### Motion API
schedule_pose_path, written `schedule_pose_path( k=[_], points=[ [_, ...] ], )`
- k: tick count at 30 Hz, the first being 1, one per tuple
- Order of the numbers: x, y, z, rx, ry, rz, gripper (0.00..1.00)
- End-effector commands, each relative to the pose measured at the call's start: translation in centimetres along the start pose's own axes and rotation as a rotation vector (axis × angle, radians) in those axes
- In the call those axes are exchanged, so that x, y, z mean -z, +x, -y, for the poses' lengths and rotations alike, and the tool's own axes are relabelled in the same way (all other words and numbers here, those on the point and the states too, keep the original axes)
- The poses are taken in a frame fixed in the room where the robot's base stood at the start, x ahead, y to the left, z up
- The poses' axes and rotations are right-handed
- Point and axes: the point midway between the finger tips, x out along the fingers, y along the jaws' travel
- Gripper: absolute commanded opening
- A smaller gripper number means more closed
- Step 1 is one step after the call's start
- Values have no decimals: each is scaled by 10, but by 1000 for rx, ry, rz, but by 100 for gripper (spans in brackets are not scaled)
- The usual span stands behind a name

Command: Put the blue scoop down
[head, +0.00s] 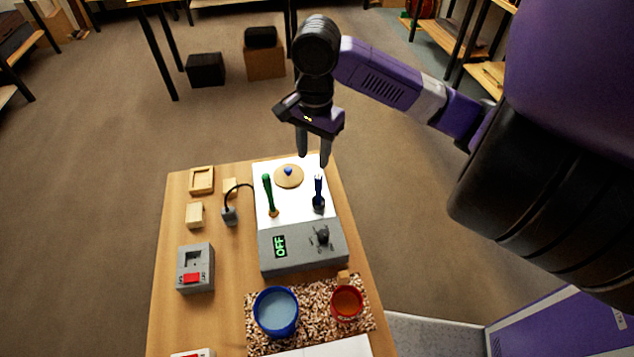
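My gripper (313,158) is above the far end of the sheet, pointing down. Its two fingers are apart with nothing visible between them. The fingertips appear just beyond the blue tool's top and apart from it. I cannot tell the exact height gap.
A green tool (268,194) and a wooden disc (290,181) with a blue knob (288,171) are near the blue tool. A grey box reading OFF (302,250) is in front. A blue bowl (276,311) and red bowl (347,302) stand on a speckled mat (313,319).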

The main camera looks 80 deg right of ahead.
Motion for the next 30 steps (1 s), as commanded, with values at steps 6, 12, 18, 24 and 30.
schedule_pose_path(
  k=[6, 12, 18, 24, 30],
  points=[
    [-106, -11, 86, 297, -214, 180, 40],
    [-232, -54, 157, 686, -409, 373, 40],
    [-322, -97, 182, 1021, -482, 487, 40],
    [-374, -114, 176, 1268, -464, 497, 40],
    [-397, -96, 145, 1400, -428, 390, 40]
  ],
)
